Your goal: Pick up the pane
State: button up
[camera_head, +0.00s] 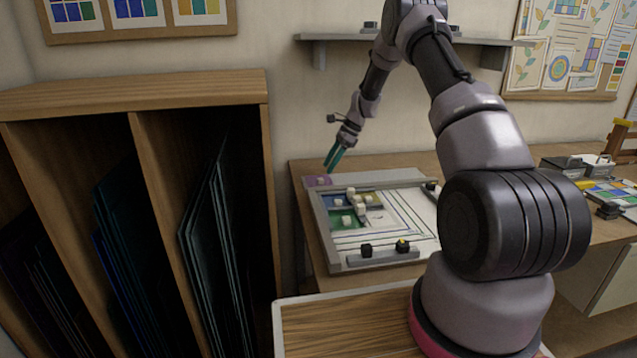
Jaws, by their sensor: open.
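A wooden rack (265,140) with dark glass sheets stands at the left. A wall shelf (330,37) hangs above the table. Trays and a colour sample panel (610,192) are at the right.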

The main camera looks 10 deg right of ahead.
aim_at(320, 179)
jog(key=x, duration=0.5)
jog(key=shift+s+a+f, duration=0.1)
jog(key=shift+s+a, duration=0.05)
jog(key=shift+s, duration=0.2)
grip_shut()
